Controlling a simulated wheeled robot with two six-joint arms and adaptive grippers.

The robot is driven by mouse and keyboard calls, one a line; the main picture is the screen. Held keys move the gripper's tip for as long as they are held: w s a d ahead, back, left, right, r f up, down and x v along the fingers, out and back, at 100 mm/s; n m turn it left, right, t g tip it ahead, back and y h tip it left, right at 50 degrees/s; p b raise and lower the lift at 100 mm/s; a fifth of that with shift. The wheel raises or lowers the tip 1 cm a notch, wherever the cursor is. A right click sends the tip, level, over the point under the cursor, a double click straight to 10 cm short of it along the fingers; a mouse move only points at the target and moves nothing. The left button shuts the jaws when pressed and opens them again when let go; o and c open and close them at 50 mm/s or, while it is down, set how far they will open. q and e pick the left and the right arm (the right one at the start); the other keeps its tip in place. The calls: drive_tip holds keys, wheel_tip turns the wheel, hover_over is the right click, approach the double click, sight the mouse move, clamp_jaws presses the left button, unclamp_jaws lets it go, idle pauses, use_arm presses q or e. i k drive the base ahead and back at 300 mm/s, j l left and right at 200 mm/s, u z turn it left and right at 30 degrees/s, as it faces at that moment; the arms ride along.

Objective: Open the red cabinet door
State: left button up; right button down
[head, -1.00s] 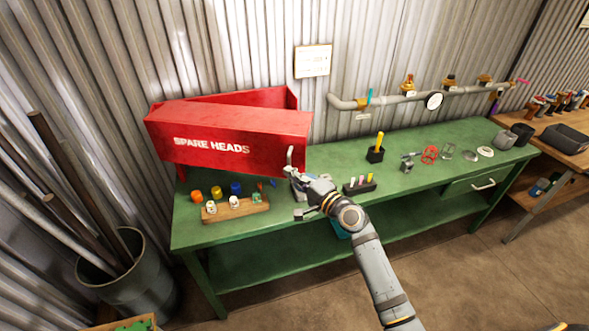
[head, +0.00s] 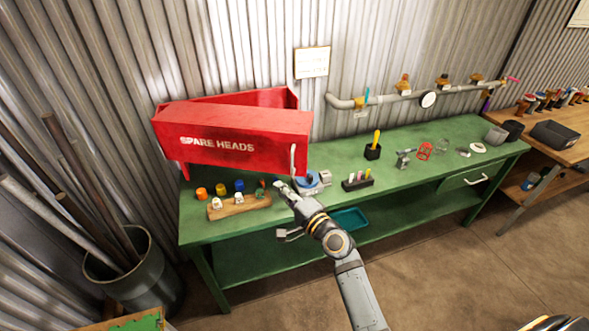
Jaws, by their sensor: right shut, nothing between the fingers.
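The red cabinet (head: 225,100) stands at the back left of the green bench. Its door (head: 235,150), lettered "SPARE HEADS", is ajar: a gap shows above it, widest toward the right, between door and cabinet body. A pale upright handle (head: 293,160) is on the door's right end. My right gripper (head: 283,189) is shut and empty, below the handle in the picture and in front of the door's lower right corner. It looks apart from the handle. My left gripper is not in view.
A wooden block with small coloured items (head: 240,206) sits on the bench below the door. A blue-and-grey object (head: 318,181) and a black marker holder (head: 357,181) stand right of the gripper. A bin of pipes (head: 135,270) stands at the left.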

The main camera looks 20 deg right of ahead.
sight(272, 141)
drive_tip(key=k+l, duration=0.25)
drive_tip(key=i+l+u, duration=0.15)
drive_tip(key=l+u, duration=0.15)
drive_tip(key=l, duration=0.3)
drive_tip(key=l+u, duration=0.3)
drive_tip(key=l, duration=0.35)
drive_tip(key=i, duration=0.1)
